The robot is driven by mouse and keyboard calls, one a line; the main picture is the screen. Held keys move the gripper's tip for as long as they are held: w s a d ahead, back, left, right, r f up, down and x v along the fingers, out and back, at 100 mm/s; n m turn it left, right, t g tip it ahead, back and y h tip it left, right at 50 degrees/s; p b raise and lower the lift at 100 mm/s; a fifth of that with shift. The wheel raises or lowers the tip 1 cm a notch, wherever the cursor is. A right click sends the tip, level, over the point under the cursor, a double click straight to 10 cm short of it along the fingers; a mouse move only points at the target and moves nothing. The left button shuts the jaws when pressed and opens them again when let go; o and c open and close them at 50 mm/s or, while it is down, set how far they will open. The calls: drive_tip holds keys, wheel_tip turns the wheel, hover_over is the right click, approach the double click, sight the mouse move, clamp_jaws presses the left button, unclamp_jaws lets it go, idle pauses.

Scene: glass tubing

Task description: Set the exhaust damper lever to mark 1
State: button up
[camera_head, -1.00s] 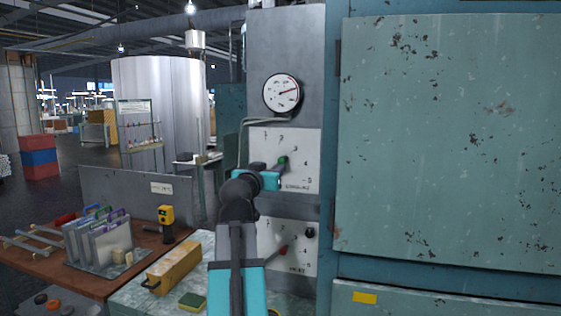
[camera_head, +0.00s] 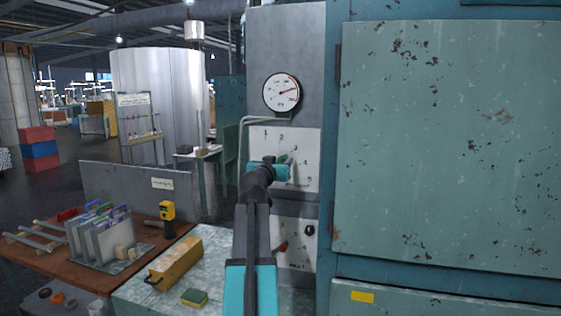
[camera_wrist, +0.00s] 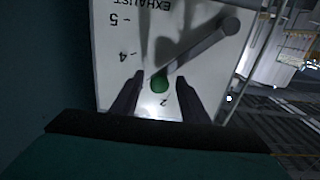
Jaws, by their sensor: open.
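The exhaust damper plate (camera_head: 302,149) is a white panel with numbered marks on the grey column. It also shows upside down in the wrist view (camera_wrist: 112,75), with 5, 4 and 2 legible. Its lever (camera_wrist: 205,42) is a grey bar with a green knob (camera_wrist: 160,83), which also shows in the head view (camera_head: 282,159). The knob appears near mark 2; the exact setting is unclear. My gripper (camera_wrist: 158,88) is open, one finger on each side of the knob in the wrist view. In the head view my gripper (camera_head: 284,170) hides part of the plate.
A lower plate with a red-knobbed lever (camera_head: 283,246) sits below, partly behind my arm. A pressure gauge (camera_head: 281,94) is above. The teal cabinet (camera_head: 440,140) stands to the right. A yellow box (camera_head: 175,264) and sponge (camera_head: 194,297) lie on the bench at lower left.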

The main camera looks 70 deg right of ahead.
clamp_jaws()
drive_tip(key=shift+s+d+r, duration=0.1)
drive_tip(key=shift+s, duration=0.05)
idle(0.4)
